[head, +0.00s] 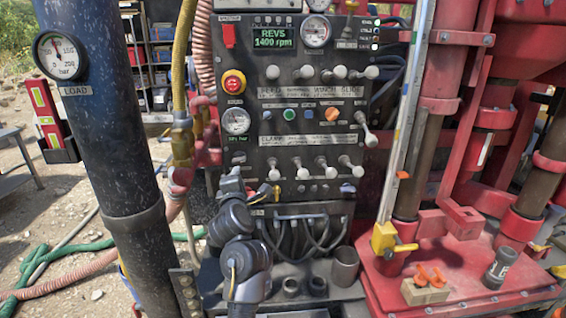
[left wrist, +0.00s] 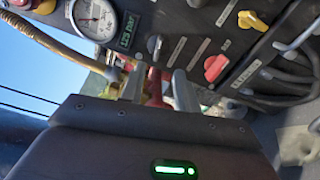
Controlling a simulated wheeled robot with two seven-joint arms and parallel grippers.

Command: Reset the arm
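My left arm rises from the bottom middle of the head view, and its gripper (head: 232,183) is in front of the lower left edge of the control panel (head: 262,88). In the left wrist view the two grey fingers (left wrist: 160,92) stand apart, with a gap between them. A red part and a yellow part show in or behind this gap; I see no firm grip on either. A gauge (head: 236,121) is just above the gripper; it also shows in the left wrist view (left wrist: 95,18). My right gripper is in neither view.
Several levers (head: 325,168) and a red-yellow stop button (head: 233,82) are on the panel. Hoses (head: 181,105) hang left of it, beside a black post (head: 105,110). Black cables and cups (head: 345,266) are below. A red deck (head: 455,285) is at the right.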

